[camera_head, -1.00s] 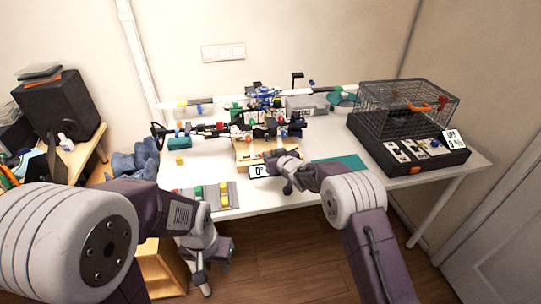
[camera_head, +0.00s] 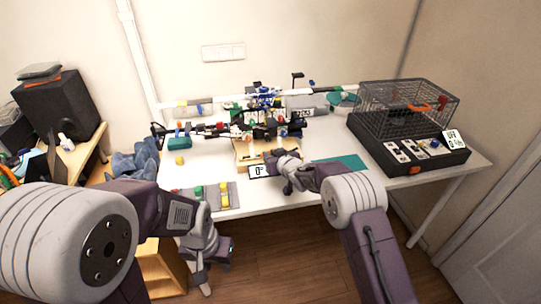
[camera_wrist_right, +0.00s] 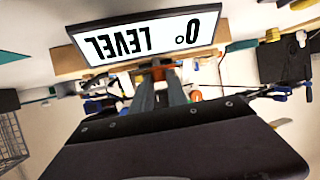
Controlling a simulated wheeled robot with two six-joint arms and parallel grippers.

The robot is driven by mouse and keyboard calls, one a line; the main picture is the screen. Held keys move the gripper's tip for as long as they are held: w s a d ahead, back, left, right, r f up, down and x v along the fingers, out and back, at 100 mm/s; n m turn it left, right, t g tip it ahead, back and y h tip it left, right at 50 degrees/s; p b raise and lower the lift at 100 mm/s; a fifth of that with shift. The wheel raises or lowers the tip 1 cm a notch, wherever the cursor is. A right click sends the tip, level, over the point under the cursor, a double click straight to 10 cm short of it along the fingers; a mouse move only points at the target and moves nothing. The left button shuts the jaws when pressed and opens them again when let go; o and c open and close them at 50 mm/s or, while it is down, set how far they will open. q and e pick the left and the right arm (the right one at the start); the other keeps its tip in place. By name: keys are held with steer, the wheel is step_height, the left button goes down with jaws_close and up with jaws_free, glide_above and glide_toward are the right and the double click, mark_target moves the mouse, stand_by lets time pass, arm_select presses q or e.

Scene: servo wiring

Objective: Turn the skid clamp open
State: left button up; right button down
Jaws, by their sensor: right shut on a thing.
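A model helicopter (camera_head: 262,128) with dark, blue and green parts stands on a wooden block (camera_head: 250,160) on the white table. My right gripper (camera_head: 270,156) is at the front of the block, beside the 0° level sign. In the right wrist view its two fingers (camera_wrist_right: 160,92) are close together, shut around a small orange-red part (camera_wrist_right: 160,73) just below the sign. This part may be the skid clamp; the fingers and sign hide most of it. My left gripper (camera_head: 212,268) hangs low in front of the table, away from the helicopter; its jaws are unclear.
The level sign (camera_wrist_right: 150,35) stands very close to my right fingers. A wire cage on a black base (camera_head: 410,145) stands at the right. A grey mat (camera_head: 222,195) with coloured pieces lies at the front left. A teal mat (camera_head: 342,162) lies right of the block.

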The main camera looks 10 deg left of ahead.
steer(key=c, duration=1.3)
jaws_free()
steer(key=v, duration=0.9)
